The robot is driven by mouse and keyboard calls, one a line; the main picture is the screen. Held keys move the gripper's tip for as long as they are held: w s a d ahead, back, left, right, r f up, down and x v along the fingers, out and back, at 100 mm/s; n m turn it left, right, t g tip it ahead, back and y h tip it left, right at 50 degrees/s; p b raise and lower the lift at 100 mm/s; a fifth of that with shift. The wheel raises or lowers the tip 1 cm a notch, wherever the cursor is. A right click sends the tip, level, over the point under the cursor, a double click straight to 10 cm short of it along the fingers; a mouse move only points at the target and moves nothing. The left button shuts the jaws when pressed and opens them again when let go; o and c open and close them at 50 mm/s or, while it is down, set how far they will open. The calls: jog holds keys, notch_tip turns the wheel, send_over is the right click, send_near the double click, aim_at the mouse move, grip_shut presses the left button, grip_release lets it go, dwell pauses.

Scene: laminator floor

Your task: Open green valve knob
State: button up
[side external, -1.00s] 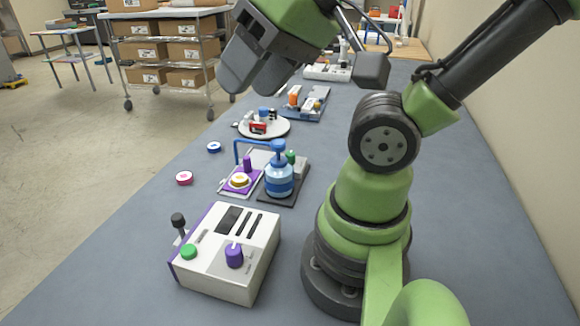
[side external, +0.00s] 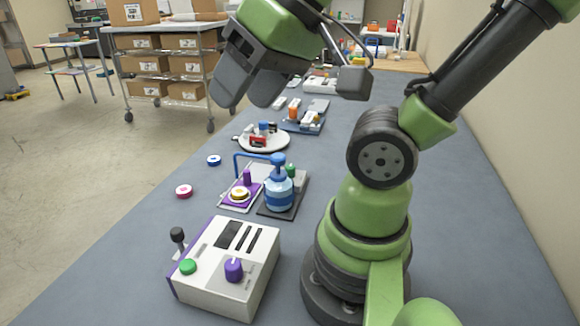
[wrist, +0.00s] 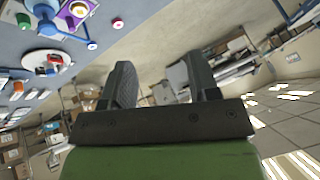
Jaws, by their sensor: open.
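A small green knob (side external: 290,171) stands upright on a dark base plate, partly hidden behind a blue pump bottle (side external: 279,187). I cannot tell from its shape how far it is turned. A green spot at the top left of the wrist view (wrist: 23,20) is too small to identify surely. My gripper (side external: 246,98) is raised above the table, beyond the knob and up to its left in the side view. Its two grey fingers are apart with nothing between them, as the wrist view also shows (wrist: 160,72). The gripper touches nothing.
A white box (side external: 228,268) with a green button, a purple knob and a black lever stands in front. A purple plate (side external: 240,197) sits beside the bottle. A round white plate (side external: 264,143) lies farther back. Pink (side external: 184,191) and blue (side external: 214,160) rings lie left.

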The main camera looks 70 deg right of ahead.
jog(key=w+d+f+g+h, duration=0.2)
jog(key=w+d+f, duration=0.1)
jog(key=w+d, duration=0.4)
jog(key=n+g, duration=0.4)
jog(key=g, duration=0.1)
send_near(290, 166)
jog(key=shift+s+d+f+y, duration=0.1)
jog(key=shift+y, duration=0.2)
jog(key=shift+s+d+f, duration=0.1)
jog(key=shift+f, duration=0.25)
notch_tip(290, 166, down, 9)
jog(key=shift+f, duration=0.15)
jog(key=c, duration=0.9)
